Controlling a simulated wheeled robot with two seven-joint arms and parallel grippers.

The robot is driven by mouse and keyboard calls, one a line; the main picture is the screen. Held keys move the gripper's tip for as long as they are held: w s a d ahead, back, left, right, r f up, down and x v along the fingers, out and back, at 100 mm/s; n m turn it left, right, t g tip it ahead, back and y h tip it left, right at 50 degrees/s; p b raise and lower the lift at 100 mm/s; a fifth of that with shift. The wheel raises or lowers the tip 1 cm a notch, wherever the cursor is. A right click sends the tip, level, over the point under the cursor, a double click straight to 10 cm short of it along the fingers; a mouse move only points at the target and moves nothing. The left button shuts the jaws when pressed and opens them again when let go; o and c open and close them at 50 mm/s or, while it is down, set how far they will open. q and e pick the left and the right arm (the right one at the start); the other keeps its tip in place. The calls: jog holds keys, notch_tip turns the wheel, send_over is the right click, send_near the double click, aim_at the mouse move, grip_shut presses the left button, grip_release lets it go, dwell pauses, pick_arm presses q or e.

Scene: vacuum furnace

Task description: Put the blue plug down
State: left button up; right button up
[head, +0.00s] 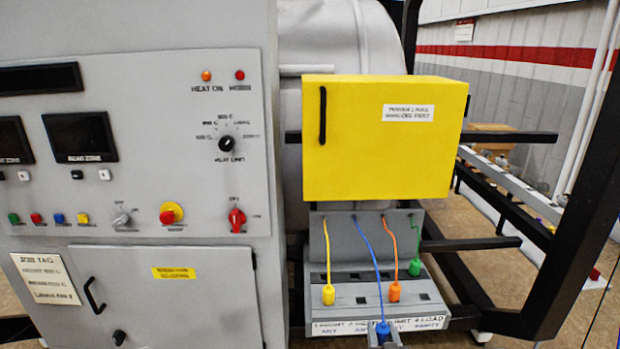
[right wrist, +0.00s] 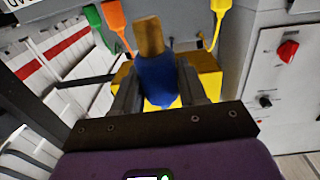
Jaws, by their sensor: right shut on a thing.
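The blue plug (head: 382,328) hangs on a blue cord at the front edge of the grey socket panel (head: 345,278), over its label strip. My right gripper (head: 386,338) is shut on it, low in the head view. In the right wrist view the blue plug (right wrist: 156,82) sits between both fingers, with a bare tan end (right wrist: 149,37) sticking out past them. The plug appears apart from the sockets. Its exact gap to the panel is hard to tell. My left gripper is in neither view.
Yellow (head: 328,294), orange (head: 394,291) and green (head: 415,267) plugs stand on the panel on their cords. Dark square openings show on the panel. A yellow box (head: 385,140) is above it. A grey control cabinet (head: 150,230) stands left, a black frame (head: 550,250) right.

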notch_tip(320, 180, down, 6)
jog(key=s+f, duration=0.4)
jog(key=f, duration=0.1)
jog(key=shift+s, duration=0.2)
